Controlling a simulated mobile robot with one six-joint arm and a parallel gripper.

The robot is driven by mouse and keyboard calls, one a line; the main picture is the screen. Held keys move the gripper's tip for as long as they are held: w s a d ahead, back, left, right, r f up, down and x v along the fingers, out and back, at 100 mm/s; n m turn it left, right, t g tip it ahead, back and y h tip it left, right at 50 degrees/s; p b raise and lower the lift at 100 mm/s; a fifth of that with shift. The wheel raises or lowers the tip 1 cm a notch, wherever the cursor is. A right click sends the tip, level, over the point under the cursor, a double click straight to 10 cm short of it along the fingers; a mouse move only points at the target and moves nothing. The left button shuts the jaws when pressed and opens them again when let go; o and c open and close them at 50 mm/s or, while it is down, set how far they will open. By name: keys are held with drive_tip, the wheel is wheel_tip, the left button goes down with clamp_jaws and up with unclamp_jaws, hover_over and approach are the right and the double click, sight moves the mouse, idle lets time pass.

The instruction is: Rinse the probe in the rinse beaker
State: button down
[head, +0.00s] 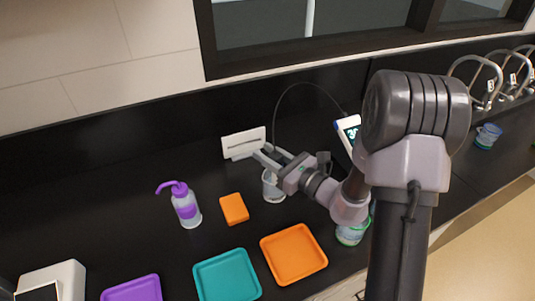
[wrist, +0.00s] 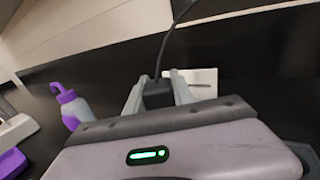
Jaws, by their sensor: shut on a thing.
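My gripper (head: 268,156) is shut on the dark probe handle (wrist: 157,94), with a cable rising from it in the wrist view. In the head view the cable loops over to a meter with a lit display (head: 349,130). A clear beaker (head: 273,187) stands right below my gripper, partly covered by it; I take it for the rinse beaker. The probe's lower end is hidden in both views, so I cannot tell whether it is inside the beaker. The beaker is not visible in the wrist view.
A white holder (head: 243,144) stands just behind my gripper. A purple-topped wash bottle (head: 185,206) and small orange square (head: 234,209) are to the left. Orange (head: 294,256), teal (head: 227,277) and purple (head: 131,289) trays lie in front. A green-rimmed container (head: 351,235) is near my arm.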

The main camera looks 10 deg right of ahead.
wheel_tip(320, 180, up, 10)
drive_tip(key=p, duration=0.7)
drive_tip(key=shift+f, duration=0.25)
drive_tip(key=shift+r+p, duration=0.1)
drive_tip(key=shift+p, duration=0.25)
wheel_tip(320, 180, up, 3)
drive_tip(key=shift+f+p, duration=0.1)
drive_tip(key=shift+p, duration=0.95)
